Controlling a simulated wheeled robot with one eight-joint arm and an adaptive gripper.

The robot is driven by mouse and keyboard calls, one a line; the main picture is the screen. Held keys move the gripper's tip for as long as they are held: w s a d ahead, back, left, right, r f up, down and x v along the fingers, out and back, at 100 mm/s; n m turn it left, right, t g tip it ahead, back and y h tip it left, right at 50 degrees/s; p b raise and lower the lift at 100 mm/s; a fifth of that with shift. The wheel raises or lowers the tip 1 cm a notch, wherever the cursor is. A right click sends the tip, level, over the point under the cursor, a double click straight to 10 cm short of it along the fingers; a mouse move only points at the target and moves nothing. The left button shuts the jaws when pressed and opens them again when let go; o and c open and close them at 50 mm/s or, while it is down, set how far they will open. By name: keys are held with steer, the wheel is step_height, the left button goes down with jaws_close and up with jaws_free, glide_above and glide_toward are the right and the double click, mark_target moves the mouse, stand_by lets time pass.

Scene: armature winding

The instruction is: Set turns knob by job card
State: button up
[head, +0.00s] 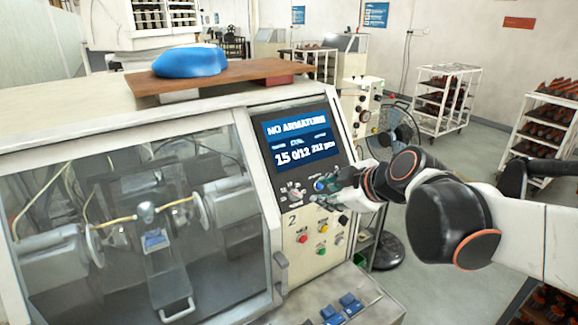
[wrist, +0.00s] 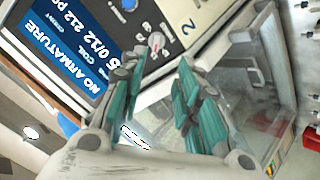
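The winding machine's dark panel has a lit blue display (head: 297,139) reading "NO ARMATURE", "15", "0/12" and "212 pcs". A pale rotary knob with dial marks (head: 292,192) sits below it; a knob with a small red mark also shows in the wrist view (wrist: 156,41). A blue button or knob (wrist: 130,4) is beside it. My gripper (head: 325,187) is in front of the panel's lower right part. In the wrist view its teal fingers (wrist: 157,62) are apart with nothing between them, and the pale knob lies just beyond the tips. I cannot make out a job card.
Coloured buttons (head: 303,238) sit on the panel below the "2" label. A clear guard (head: 120,215) with a handle covers the winding heads. A fan (head: 398,128) and racks stand behind.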

mark_target(294, 193)
steer(key=shift+n+y, duration=0.3)
steer(key=shift+n, duration=0.1)
steer(key=x, duration=0.9)
steer(key=r+p+x, duration=0.1)
steer(key=x, duration=0.4)
steer(key=shift+w+a, duration=0.2)
steer(key=shift+a, duration=0.15)
jaws_close()
